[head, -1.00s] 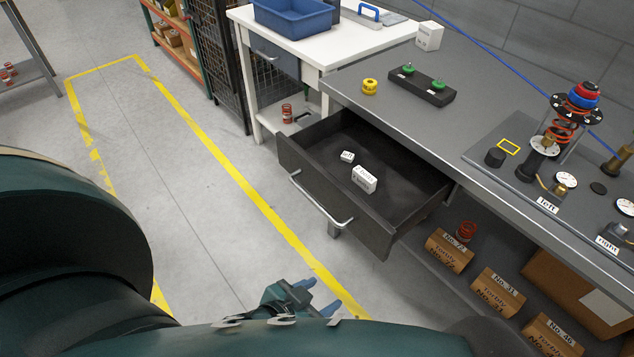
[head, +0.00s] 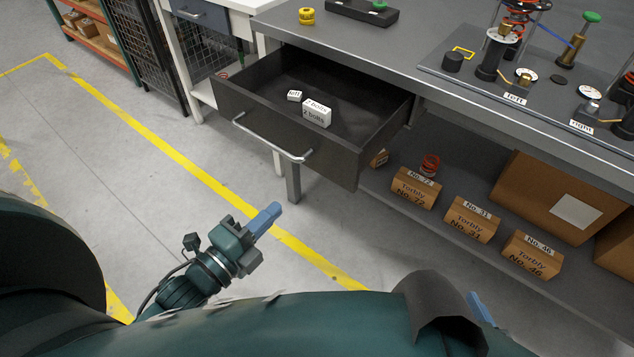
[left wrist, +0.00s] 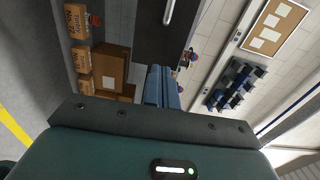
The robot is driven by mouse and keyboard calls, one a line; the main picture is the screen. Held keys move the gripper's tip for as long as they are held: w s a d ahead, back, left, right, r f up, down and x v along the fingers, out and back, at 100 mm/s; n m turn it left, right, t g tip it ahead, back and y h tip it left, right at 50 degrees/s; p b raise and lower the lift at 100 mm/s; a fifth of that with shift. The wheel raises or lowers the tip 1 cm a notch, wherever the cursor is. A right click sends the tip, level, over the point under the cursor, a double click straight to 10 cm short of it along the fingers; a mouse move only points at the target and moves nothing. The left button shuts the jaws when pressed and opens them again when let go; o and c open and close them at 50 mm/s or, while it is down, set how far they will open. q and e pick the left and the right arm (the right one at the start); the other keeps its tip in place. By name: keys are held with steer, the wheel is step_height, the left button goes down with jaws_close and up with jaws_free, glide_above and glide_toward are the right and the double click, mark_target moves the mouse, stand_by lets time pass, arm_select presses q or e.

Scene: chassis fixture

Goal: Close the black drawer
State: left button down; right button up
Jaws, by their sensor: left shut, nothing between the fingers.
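The black drawer (head: 300,158) is pulled out from under the grey workbench, with a silver bar handle (head: 270,140) across its front. Inside it lie a white box labelled bolts (head: 316,113) and a smaller white block (head: 294,95). My left gripper (head: 272,213) is shut and empty, in front of and below the drawer front, apart from it. In the left wrist view, the closed blue fingers (left wrist: 162,86) point toward the dark drawer front (left wrist: 160,42). A blue fingertip of my right gripper (head: 480,308) shows at the bottom right; the rest is hidden.
The grey workbench (head: 420,78) carries a black holder, a yellow part and a fixture board. Below, a shelf holds cardboard boxes (head: 472,219) and a red spring (head: 430,165). A bench leg (head: 293,184) stands beneath the drawer. The floor before the drawer is clear.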

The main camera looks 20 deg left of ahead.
mark_target(327, 160)
arm_select(q)
steer(key=x, duration=1.2)
steer(key=shift+w+d, duration=0.15)
steer(key=shift+w, duration=0.15)
steer(key=shift+w+d, duration=0.2)
steer(key=shift+w, duration=0.4)
arm_select(e)
steer(key=shift+d+r, duration=0.15)
steer(key=shift+r, duration=0.05)
